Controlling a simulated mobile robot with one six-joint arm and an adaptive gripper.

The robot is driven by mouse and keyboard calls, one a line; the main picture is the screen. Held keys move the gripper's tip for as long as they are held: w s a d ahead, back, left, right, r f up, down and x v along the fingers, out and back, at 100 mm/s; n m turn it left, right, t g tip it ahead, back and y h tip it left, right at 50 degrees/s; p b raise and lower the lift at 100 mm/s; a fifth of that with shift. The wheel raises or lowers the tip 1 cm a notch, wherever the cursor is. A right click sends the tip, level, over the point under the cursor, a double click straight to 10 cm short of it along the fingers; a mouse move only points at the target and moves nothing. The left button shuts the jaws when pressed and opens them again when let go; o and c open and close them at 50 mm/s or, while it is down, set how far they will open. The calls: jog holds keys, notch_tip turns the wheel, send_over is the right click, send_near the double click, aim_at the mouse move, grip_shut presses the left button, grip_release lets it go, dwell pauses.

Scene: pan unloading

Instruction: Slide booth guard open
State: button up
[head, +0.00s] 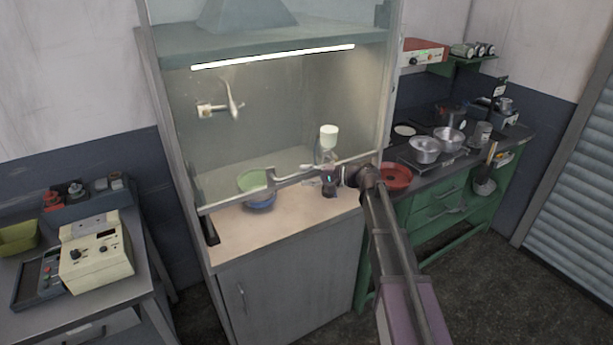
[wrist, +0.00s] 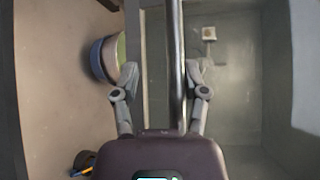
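The booth guard (head: 236,199) is a clear pane with a grey lower rail, partly raised, leaving a gap above the booth's worktop. A handle bar (head: 291,179) runs along this rail. My gripper (head: 313,179) is at the right part of the handle. In the wrist view the metal handle bar (wrist: 176,45) passes between the two fingers of my gripper (wrist: 162,72). The fingers are apart; the right one is close to the bar, and a gap shows between the left one and the bar. Whether the right finger touches is unclear.
Inside the booth, a green bowl (head: 253,180) sits over a blue bowl (head: 262,202), and a white-topped device (head: 328,137) stands at the right. A red pan (head: 395,177) lies on the green bench beside the booth. A control box (head: 96,257) stands at left.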

notch_tip(320, 180, down, 4)
jog(key=f+b, duration=0.1)
jog(key=b, duration=0.3)
jog(key=r+p+v, duration=0.1)
jog(key=p+v, duration=0.1)
jog(key=v, duration=1)
jog(key=shift+d, duration=0.1)
jog(key=shift+s, duration=0.1)
jog(key=s+d+f+n+g+h, duration=0.1)
jog(key=s+f+n+g+h, duration=0.1)
jog(key=s+f+h, duration=0.85)
jog(key=s+d+f+n+h, duration=0.1)
jog(key=s+d+f+h, duration=0.1)
jog(key=s+d, duration=0.2)
jog(key=s+d+f+h, duration=0.3)
jog(key=s+d, duration=0.2)
jog(key=s, duration=0.4)
jog(key=shift+s+d+f+n+g+h, duration=0.2)
jog(key=shift+s+n+g+h, duration=0.15)
jog(key=shift+n+g, duration=0.05)
